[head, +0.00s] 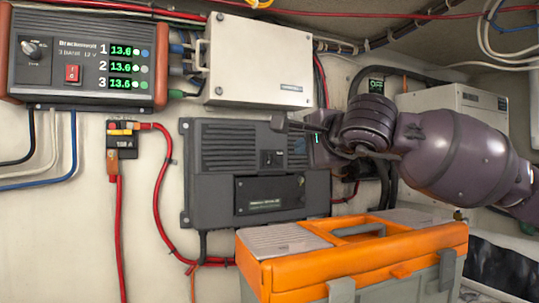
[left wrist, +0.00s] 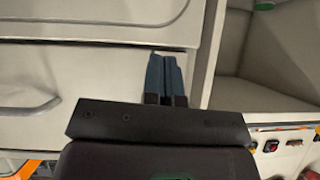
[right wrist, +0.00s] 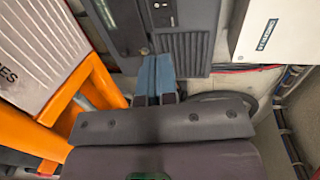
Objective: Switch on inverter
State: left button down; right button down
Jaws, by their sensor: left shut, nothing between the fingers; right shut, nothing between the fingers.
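A dark grey finned box (head: 215,192), which looks like the inverter, hangs on the wall in the head view. It has a vent, a small black switch (head: 272,158) and a lower black panel with lettering too small to read. My right gripper (head: 282,124) is shut and empty by the box's upper right. In the right wrist view its blue fingertips (right wrist: 157,62) point at the box (right wrist: 187,50), beside the vent; contact cannot be told. The switch also shows there (right wrist: 163,14). My left gripper (left wrist: 165,58) is shut and empty, in front of pale drawer fronts.
An orange-lidded grey toolbox (head: 400,243) stands in front, below my right arm. A three-bank charger (head: 90,60) reads 13.6 on each line. A beige box (head: 258,62) is above, and a small green-lit display (head: 376,85) reads OFF. Red cables (head: 160,200) run along the wall.

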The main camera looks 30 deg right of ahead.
aim_at(269, 156)
pick_arm(q)
jog(key=shift+s+f, duration=0.1)
jog(key=shift+s, duration=0.25)
pick_arm(e)
jog(key=shift+s, duration=0.15)
jog(key=x, duration=1.2)
jog(key=shift+w+a+r, duration=0.15)
jog(key=shift+w+r, duration=0.15)
jog(key=shift+w, duration=0.05)
pick_arm(q)
jog(key=shift+w, duration=0.1)
pick_arm(e)
jog(key=shift+w, duration=0.7)
